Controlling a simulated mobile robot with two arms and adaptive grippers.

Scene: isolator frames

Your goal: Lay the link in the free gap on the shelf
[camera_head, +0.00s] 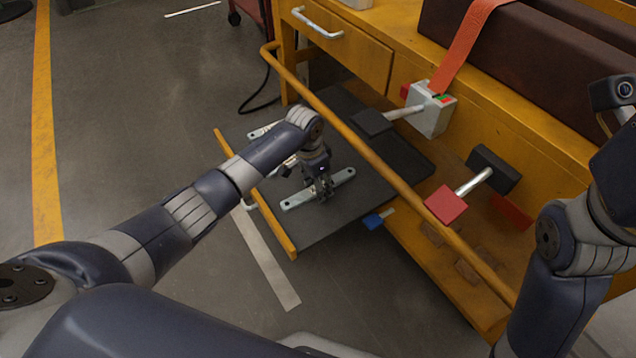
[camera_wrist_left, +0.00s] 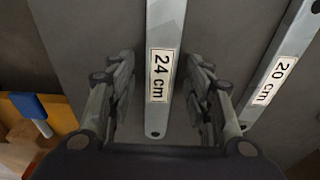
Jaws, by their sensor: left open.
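The link labelled 24 cm (camera_head: 299,199) is a pale grey flat bar lying on the dark lower shelf (camera_head: 330,222). In the left wrist view the 24 cm link (camera_wrist_left: 158,115) runs between the fingers. My left gripper (camera_head: 323,193) is open above it, with a finger on each side (camera_wrist_left: 162,95) and a visible gap to the bar. The link labelled 20 cm (camera_wrist_left: 283,65) lies to its right in that view. Another link (camera_head: 262,130) lies farther back on the shelf, partly hidden by my left arm. My right arm shows at the right edge, but its fingers do not.
A yellow rail (camera_head: 375,165) runs above the shelf, with a low yellow lip (camera_head: 283,232) on its left side. A blue-ended handle (camera_head: 374,221) and a red-ended handle (camera_head: 446,204) stick out nearby. Bare dark shelf lies right of the gripper.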

